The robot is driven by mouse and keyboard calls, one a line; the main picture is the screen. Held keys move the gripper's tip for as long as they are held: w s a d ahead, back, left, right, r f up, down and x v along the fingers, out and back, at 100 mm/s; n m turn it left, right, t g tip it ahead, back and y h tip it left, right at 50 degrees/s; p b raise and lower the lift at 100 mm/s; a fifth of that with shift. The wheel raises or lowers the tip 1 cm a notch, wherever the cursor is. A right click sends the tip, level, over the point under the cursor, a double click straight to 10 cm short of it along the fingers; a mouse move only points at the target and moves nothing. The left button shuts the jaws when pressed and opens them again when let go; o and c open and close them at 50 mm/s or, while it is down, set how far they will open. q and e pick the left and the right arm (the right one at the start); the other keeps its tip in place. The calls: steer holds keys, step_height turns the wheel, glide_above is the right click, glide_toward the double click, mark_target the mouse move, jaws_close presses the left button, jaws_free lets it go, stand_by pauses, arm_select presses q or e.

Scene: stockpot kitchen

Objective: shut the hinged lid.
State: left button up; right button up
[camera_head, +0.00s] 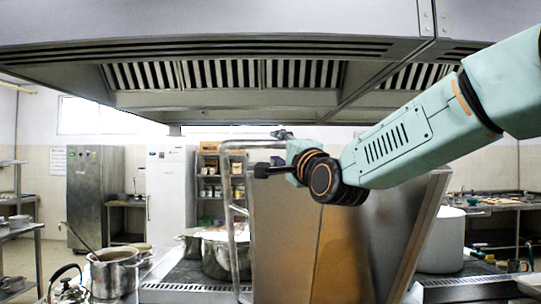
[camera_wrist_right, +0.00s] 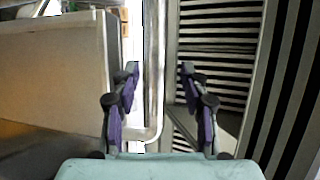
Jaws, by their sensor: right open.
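The hinged lid (camera_head: 285,245) is a large brushed-metal panel standing raised in the middle of the head view. A tubular metal handle (camera_head: 228,190) runs along its left side. My right arm comes in from the right across the lid's upper part. My right gripper (camera_head: 262,170) is just right of the handle and points left. In the right wrist view my gripper (camera_wrist_right: 159,72) is open, and the handle bar (camera_wrist_right: 153,60) shows upright in the gap between the fingers. I cannot tell whether they touch. The hinge is not clearly seen. My left gripper is out of view.
A large extractor hood (camera_head: 230,75) hangs overhead. Pots (camera_head: 215,255) stand left of the lid, with a saucepan (camera_head: 113,272) at the front left. A white stockpot (camera_head: 442,240) stands to the right. A fridge (camera_head: 170,195) and shelves are behind.

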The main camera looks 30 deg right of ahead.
mark_target(274, 147)
steer(key=x, duration=0.1)
steer(key=p+x, duration=0.1)
steer(key=x, duration=0.3)
steer(key=shift+d+f+p, duration=0.2)
steer(key=shift+d+p, duration=0.05)
steer(key=shift+p, duration=0.05)
steer(key=shift+w+a, duration=0.1)
steer(key=shift+w, duration=0.35)
steer(key=shift+s+r, duration=0.25)
steer(key=shift+s, duration=0.15)
steer(key=shift+w+f, duration=0.1)
steer(key=shift+c, duration=1.4)
steer(key=shift+w+f, duration=0.1)
steer(key=shift+w, duration=0.2)
steer(key=c, duration=0.3)
steer(key=shift+s, duration=0.15)
jaws_close()
